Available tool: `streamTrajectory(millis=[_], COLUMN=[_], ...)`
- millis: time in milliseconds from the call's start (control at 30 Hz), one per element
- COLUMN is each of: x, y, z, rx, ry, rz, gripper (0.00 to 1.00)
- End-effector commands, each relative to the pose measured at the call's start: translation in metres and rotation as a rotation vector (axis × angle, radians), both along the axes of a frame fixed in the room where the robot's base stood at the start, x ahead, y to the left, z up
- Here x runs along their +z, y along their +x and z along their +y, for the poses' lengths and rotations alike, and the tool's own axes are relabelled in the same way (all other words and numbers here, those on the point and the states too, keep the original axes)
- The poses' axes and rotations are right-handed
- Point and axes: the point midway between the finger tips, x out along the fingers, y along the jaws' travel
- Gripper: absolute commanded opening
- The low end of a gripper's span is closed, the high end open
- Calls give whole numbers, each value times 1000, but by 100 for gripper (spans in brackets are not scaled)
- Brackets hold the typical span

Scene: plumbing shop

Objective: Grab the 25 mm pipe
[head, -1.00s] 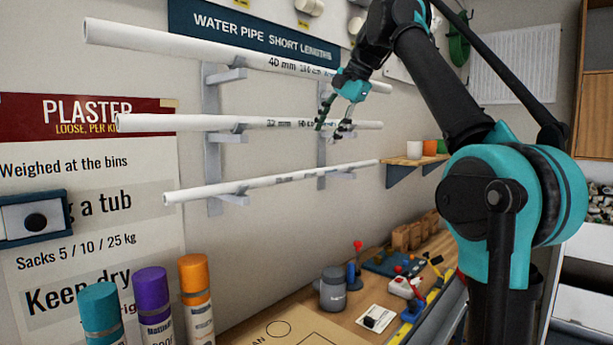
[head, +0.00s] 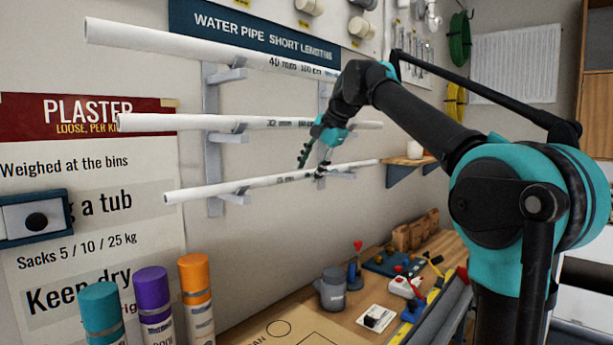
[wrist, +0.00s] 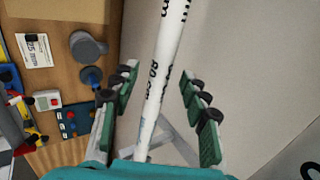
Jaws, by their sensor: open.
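Three white pipes lie one above another on grey wall brackets in the head view. The lowest and thinnest (head: 235,186) is the 25 mm pipe by its place under the 40 mm pipe (head: 180,44) and the 32 mm pipe (head: 180,122); its own print is partly hidden. My gripper (head: 312,166) is at the right half of this lowest pipe, pointing down, with its fingers at about pipe height. In the wrist view, a white printed pipe (wrist: 160,80) runs between my open green-padded fingers, with a gap on each side. No grip shows.
Grey brackets (head: 213,195) hold the pipes near my gripper. A wooden shelf (head: 408,161) with a white cup is at the lowest pipe's right end. The workbench (head: 295,312) below carries a grey mug (head: 332,290) and several small items. Coloured tubes (head: 195,280) stand front left.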

Motion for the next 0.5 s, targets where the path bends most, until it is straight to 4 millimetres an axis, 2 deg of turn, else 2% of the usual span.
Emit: streamTrajectory(millis=[267,500], x=[-3,-3], y=[1,1], z=[2,2], rx=[0,0], ry=[0,0], rz=[0,0], gripper=[45,17])
